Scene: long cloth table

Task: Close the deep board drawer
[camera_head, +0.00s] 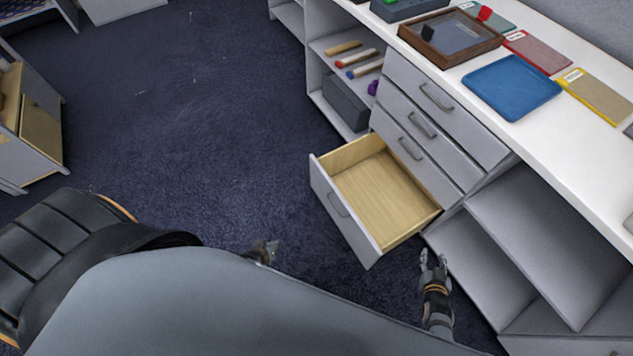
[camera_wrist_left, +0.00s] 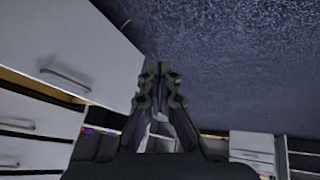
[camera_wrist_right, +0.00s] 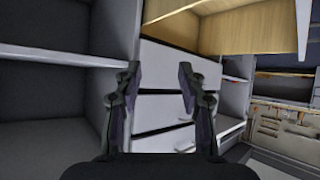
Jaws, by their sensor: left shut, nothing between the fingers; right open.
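The deep drawer (camera_head: 345,217) is the lowest in the white cabinet. It stands pulled out, with an empty wooden inside and a grey front with a bar handle (camera_head: 338,205). My left gripper (camera_head: 272,248) is shut and empty, in front of the drawer's front and apart from it. In the left wrist view the shut fingers (camera_wrist_left: 160,88) show, with a drawer front and its handle (camera_wrist_left: 66,78) at the left. My right gripper (camera_head: 432,257) is open and empty beside the drawer's near right corner. In the right wrist view the drawer's wooden side shows above the open fingers (camera_wrist_right: 158,85).
Shut drawers (camera_head: 425,125) sit above the open one. Open shelves (camera_head: 540,235) stand to the right, close to my right gripper. The white top holds a blue tray (camera_head: 511,87) and a framed box (camera_head: 450,38). The dark carpet (camera_head: 210,120) in front is clear.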

